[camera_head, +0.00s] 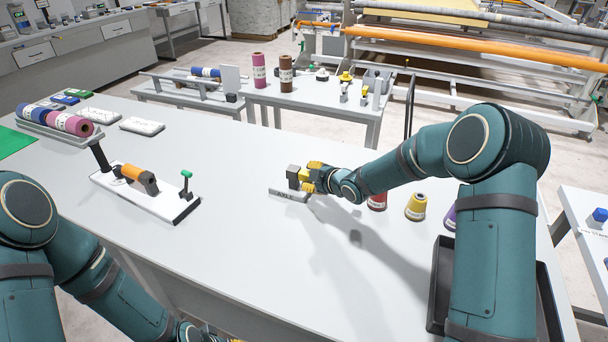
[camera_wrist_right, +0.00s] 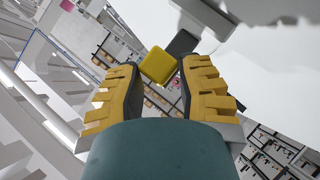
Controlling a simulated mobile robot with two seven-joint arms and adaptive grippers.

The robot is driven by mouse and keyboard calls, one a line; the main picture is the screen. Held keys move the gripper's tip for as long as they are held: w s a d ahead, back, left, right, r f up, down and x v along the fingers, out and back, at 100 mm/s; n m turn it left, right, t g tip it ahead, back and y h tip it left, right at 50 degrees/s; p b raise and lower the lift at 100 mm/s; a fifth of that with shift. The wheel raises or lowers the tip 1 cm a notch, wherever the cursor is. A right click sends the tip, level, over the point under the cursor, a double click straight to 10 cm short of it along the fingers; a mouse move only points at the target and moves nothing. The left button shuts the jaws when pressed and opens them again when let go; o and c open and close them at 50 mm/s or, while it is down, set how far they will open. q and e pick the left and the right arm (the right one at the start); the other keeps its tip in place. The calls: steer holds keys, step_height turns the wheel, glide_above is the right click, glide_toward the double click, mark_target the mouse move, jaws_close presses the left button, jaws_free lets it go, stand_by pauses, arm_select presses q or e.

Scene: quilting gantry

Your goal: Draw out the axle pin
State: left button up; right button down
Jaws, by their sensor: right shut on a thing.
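A small grey block fixture (camera_head: 293,172) stands on a flat base with a label reading something like "AXLE" (camera_head: 286,195), in the middle of the table. My right gripper (camera_head: 311,178) is at its right side, with its yellow fingers level with the block. The pin's shaft is hidden.
A white board with an orange-handled tool (camera_head: 140,180) and a green-topped post lies to the left. A red spool (camera_head: 377,201) and a yellow spool (camera_head: 416,207) stand right of the gripper, beside a black tray (camera_head: 440,285). The front middle of the table is clear.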

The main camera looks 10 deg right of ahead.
steer(key=shift+s+d+f, duration=0.1)
steer(key=shift+s+d, duration=0.35)
steer(key=shift+d, duration=0.3)
steer(key=shift+s+d, duration=0.4)
steer(key=shift+d, duration=0.35)
steer(key=shift+s+d+p, duration=0.15)
steer(key=shift+s+p, duration=0.05)
steer(key=shift+p, duration=0.1)
steer(key=shift+d, duration=0.1)
steer(key=shift+s+d, duration=0.2)
steer(key=shift+d, duration=0.1)
steer(key=shift+s+d+p, duration=0.3)
steer(key=shift+s+d, duration=0.3)
steer(key=shift+d, duration=0.25)
steer(key=shift+s+d+p, duration=0.25)
steer(key=shift+s+d, duration=0.4)
steer(key=shift+d, duration=0.25)
steer(key=shift+s+d+p, duration=0.3)
steer(key=shift+s+d, duration=0.3)
steer(key=shift+d, duration=0.25)
